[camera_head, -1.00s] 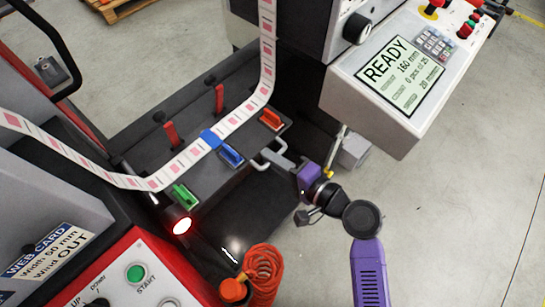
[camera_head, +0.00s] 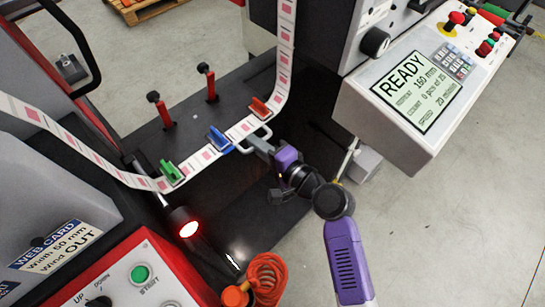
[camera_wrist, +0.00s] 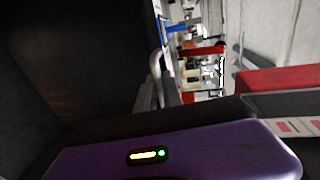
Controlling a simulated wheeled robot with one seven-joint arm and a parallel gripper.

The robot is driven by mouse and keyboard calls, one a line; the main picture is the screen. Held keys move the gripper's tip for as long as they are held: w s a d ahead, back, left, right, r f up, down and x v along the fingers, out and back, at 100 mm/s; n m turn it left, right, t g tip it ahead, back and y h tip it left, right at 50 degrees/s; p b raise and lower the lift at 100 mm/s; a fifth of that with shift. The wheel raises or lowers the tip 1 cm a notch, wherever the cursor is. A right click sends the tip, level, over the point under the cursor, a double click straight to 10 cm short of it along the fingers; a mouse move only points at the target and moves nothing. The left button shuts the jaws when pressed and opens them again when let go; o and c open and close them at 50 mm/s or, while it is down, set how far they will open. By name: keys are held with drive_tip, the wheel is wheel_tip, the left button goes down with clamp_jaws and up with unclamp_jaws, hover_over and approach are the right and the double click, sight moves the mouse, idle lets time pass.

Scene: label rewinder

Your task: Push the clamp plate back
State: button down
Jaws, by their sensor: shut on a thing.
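The clips stand at the label web (camera_head: 237,132). A pale U-shaped handle (camera_head: 243,150) is on the plate's front side. My gripper (camera_head: 262,146) is shut on the handle, reaching it from the front right. In the wrist view, a grey curved bar (camera_wrist: 155,78) shows beyond my purple gripper body; the grip itself is hard to see there.
Two red-and-black posts (camera_head: 165,109) (camera_head: 209,82) stand behind the web. The control panel (camera_head: 415,90) reads READY at right. A lit red lamp (camera_head: 186,225) and a coiled orange hose (camera_head: 266,280) are in front. Bare floor lies to the right.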

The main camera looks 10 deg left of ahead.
sight(239, 128)
drive_tip(key=x, duration=0.3)
drive_tip(key=r+x, duration=0.1)
drive_tip(key=x, duration=0.3)
drive_tip(key=shift+w+r+b, duration=0.1)
drive_tip(key=shift+r+b, duration=0.15)
drive_tip(key=shift+b, duration=0.15)
drive_tip(key=c, duration=1.5)
unclamp_jaws()
drive_tip(key=shift+a, duration=0.1)
drive_tip(key=shift+c, duration=0.2)
drive_tip(key=shift+o, duration=0.3)
drive_tip(key=shift+r, duration=0.1)
drive_tip(key=shift+r, duration=0.15)
drive_tip(key=v, duration=0.7)
drive_tip(key=shift+s+d+p, duration=0.25)
drive_tip(key=shift+d+p, duration=0.05)
drive_tip(key=shift+p, duration=0.05)
